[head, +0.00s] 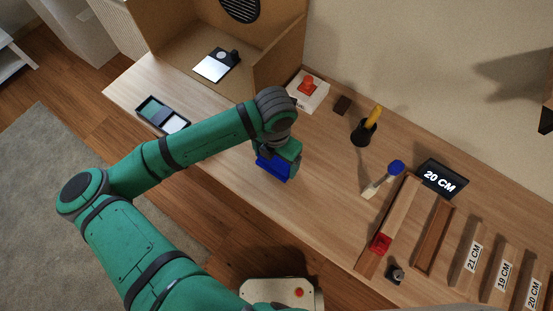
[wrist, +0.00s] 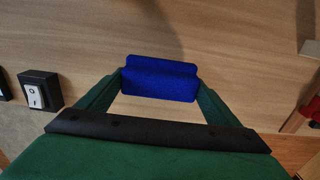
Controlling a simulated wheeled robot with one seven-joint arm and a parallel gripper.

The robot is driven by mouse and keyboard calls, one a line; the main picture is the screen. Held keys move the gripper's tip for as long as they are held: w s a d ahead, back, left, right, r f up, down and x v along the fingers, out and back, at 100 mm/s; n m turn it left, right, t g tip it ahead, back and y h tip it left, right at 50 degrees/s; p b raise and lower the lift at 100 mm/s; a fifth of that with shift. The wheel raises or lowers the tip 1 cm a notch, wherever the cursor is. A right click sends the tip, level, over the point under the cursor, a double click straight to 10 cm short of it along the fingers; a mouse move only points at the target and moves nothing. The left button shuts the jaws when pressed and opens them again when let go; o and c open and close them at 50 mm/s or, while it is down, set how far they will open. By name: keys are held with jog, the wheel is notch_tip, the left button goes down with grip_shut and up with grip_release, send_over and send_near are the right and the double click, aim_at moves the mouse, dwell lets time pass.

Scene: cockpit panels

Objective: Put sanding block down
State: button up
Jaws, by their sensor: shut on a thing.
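The sanding block is a blue block (head: 273,167) held at the end of my green arm in the head view. My gripper (wrist: 160,82) is shut on the block (wrist: 160,78) in the wrist view, with one green finger at each end of it. The block is over the wooden workbench (head: 225,139), near its front edge. I cannot tell whether the block touches the bench top. My wrist hides part of the block in the head view.
A black tray (head: 162,114) lies left on the bench. Labelled wooden pieces (head: 470,256) lie far right. Bench space around the block is clear.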

notch_tip(320, 180, down, 2)
jog(key=shift+a+f, duration=0.1)
jog(key=shift+a, duration=0.05)
jog(key=shift+s, duration=0.2)
jog(key=o, duration=1.2)
